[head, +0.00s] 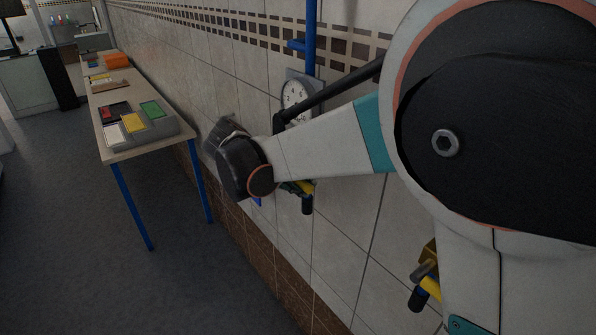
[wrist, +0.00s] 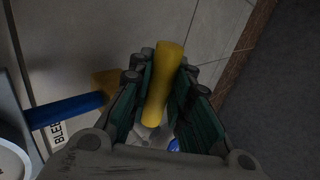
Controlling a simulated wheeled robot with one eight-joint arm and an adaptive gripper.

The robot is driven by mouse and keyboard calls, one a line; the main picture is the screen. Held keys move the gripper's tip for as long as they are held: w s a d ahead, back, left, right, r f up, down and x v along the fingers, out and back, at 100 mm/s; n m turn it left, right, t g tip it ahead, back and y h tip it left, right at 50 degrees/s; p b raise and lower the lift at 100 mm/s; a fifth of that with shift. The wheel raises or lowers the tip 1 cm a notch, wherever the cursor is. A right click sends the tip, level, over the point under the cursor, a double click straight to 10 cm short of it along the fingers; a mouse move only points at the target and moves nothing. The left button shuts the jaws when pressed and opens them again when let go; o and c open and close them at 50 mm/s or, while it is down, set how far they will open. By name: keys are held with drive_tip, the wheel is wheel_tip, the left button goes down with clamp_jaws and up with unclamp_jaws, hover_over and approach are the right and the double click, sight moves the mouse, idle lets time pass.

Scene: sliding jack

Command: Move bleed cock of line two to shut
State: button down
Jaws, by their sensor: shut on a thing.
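In the wrist view, my gripper (wrist: 164,92) has its green-padded fingers on both sides of a yellow lever (wrist: 165,70), shut on it. The lever lies lengthwise between the fingers. A blue pipe (wrist: 70,108) with a yellow fitting (wrist: 105,82) runs in from the left. A white label (wrist: 55,132) beside it shows part of the word "BLEED"; the line number cannot be read. In the head view, my wrist hides most of this cock; a bit of yellow (head: 305,186) and a black end (head: 307,204) show beside my gripper (head: 290,187).
Another yellow valve (head: 432,287) sits lower right, partly behind my arm. A long table (head: 160,143) with coloured trays stands left along the wall. The floor (head: 70,230) is clear.

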drive_tip(key=shift+r, duration=0.1)
idle(0.3)
drive_tip(key=c, duration=1.5)
unclamp_jaws()
drive_tip(key=shift+o, duration=0.2)
drive_tip(key=shift+a, duration=0.15)
drive_tip(key=v, duration=1.1)
drive_tip(key=shift+a+r, duration=0.25)
drive_tip(key=shift+r, duration=0.05)
drive_tip(key=shift+s+a, duration=0.1)
drive_tip(key=shift+s, duration=0.05)
